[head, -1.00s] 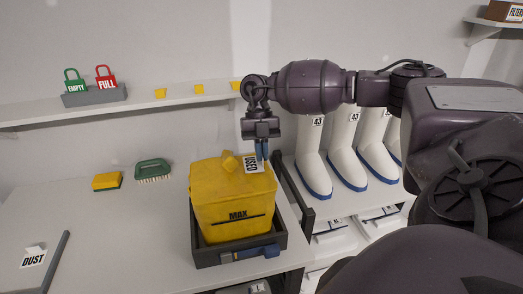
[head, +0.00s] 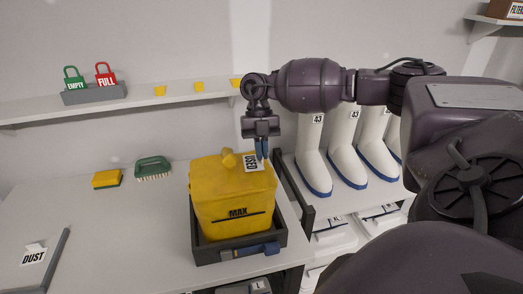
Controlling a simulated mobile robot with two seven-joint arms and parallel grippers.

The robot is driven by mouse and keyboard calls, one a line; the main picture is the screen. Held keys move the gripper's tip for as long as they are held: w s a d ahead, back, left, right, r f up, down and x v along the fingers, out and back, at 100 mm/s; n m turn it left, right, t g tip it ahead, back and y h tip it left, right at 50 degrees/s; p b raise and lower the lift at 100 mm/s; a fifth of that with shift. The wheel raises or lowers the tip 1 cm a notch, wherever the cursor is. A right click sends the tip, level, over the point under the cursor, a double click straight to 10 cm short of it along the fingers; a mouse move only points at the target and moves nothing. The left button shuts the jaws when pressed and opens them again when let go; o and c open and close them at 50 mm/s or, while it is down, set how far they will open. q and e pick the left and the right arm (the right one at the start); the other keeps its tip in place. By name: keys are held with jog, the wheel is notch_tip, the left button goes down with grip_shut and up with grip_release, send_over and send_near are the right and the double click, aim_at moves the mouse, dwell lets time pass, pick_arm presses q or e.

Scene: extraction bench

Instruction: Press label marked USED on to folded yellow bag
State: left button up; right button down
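The yellow bag (head: 215,192) stands upright in a dark grey tray (head: 222,255) on the bench, with its top folded and a MAX line on its front. The white label marked USED (head: 253,166) is at the top right of the bag, against its surface as far as this view shows. My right gripper (head: 262,155) points down over the label, its blue fingertips close together at the label's edge. Whether the fingers still pinch the label is hard to tell. My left gripper is not in view.
A sponge (head: 106,179) and a green brush (head: 153,168) lie behind left on the bench. A DUST label (head: 34,255) is at the front left. White boots (head: 313,160) stand right of the bag. A shelf (head: 190,97) runs along the wall.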

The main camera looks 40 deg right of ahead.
jog(key=shift+f, duration=0.35)
jog(key=shift+s+f, duration=0.1)
jog(key=shift+f, duration=0.05)
dwell(1.2)
jog(key=c, duration=1.3)
grip_release()
jog(key=shift+o, duration=0.2)
jog(key=b+v, duration=0.1)
jog(key=v, duration=1)
jog(key=shift+a, duration=0.1)
